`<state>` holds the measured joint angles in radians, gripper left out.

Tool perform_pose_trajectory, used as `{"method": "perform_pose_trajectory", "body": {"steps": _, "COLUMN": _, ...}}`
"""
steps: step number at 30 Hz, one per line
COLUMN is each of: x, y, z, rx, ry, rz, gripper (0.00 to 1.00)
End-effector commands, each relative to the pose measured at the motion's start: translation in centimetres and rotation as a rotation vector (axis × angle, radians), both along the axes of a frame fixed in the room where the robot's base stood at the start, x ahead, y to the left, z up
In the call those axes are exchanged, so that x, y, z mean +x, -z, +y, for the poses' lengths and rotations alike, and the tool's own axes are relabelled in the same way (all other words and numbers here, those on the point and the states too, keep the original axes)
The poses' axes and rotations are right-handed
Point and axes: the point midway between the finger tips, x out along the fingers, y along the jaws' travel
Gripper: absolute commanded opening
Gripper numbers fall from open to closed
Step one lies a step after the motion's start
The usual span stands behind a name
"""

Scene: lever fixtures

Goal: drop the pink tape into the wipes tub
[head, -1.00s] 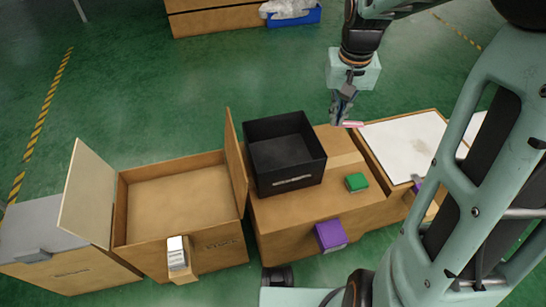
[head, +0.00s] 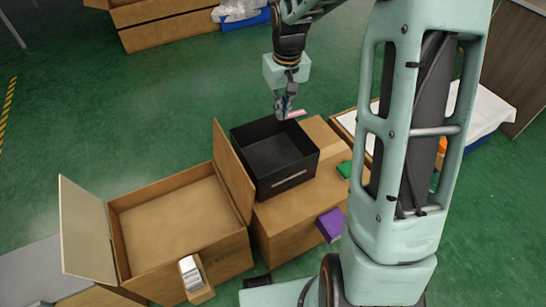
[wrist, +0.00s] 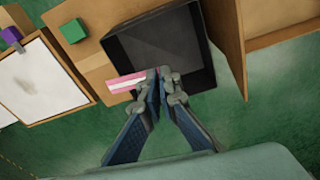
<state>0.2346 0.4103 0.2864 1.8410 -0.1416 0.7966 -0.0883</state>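The pink tape (head: 296,114) is a small pink and white piece held at the tips of my gripper (head: 284,110). In the wrist view the tape (wrist: 122,82) sticks out to the left of the closed fingertips (wrist: 160,76). The black open-topped tub (head: 290,182), with a light label on its front, stands on a cardboard box; I take it as the wipes tub. Its inside looks empty. My gripper is at the tub's far rim in the head view; the wrist view shows the tub (wrist: 206,66) just beyond the fingertips. The exact height gap is unclear.
An open cardboard box (head: 210,252) with raised flaps stands left of the tub; one flap (head: 233,165) rises right beside it. A green block (head: 344,169) and a purple box (head: 330,225) are to the right. A white-topped box (wrist: 35,85) lies farther over.

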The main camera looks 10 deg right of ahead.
Motion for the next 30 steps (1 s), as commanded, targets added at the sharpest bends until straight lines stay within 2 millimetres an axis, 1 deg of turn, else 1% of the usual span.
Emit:
{"method": "perform_pose_trajectory", "body": {"steps": 1, "x": 1.1, "y": 1.1, "z": 0.2, "rx": 0.002, "ry": -0.044, "rz": 0.008, "gripper": 0.0}}
{"method": "perform_pose_trajectory", "body": {"steps": 6, "x": 4.3, "y": 4.9, "z": 0.7, "rx": 0.005, "ry": -0.189, "rz": 0.008, "gripper": 0.0}}
{"method": "perform_pose_trajectory", "body": {"steps": 9, "x": 5.7, "y": 7.1, "z": 1.0, "rx": 0.008, "ry": -0.26, "rz": 0.005, "gripper": 0.0}}
{"method": "perform_pose_trajectory", "body": {"steps": 12, "x": 6.6, "y": 8.8, "z": 1.2, "rx": 0.009, "ry": -0.314, "rz": 0.002, "gripper": 0.0}}
{"method": "perform_pose_trajectory", "body": {"steps": 15, "x": 7.2, "y": 9.9, "z": 1.4, "rx": 0.011, "ry": -0.349, "rz": -0.001, "gripper": 0.0}}
{"method": "perform_pose_trajectory", "body": {"steps": 18, "x": 7.5, "y": 10.6, "z": 1.5, "rx": 0.011, "ry": -0.368, "rz": -0.001, "gripper": 0.0}}
{"method": "perform_pose_trajectory", "body": {"steps": 23, "x": 7.6, "y": 11.5, "z": 1.5, "rx": 0.011, "ry": -0.374, "rz": -0.003, "gripper": 0.0}}
{"method": "perform_pose_trajectory", "body": {"steps": 26, "x": 7.6, "y": 12.4, "z": 1.5, "rx": 0.012, "ry": -0.373, "rz": -0.003, "gripper": 0.0}}
{"method": "perform_pose_trajectory", "body": {"steps": 30, "x": 7.5, "y": 14.1, "z": 1.5, "rx": 0.012, "ry": -0.372, "rz": -0.002, "gripper": 0.0}}
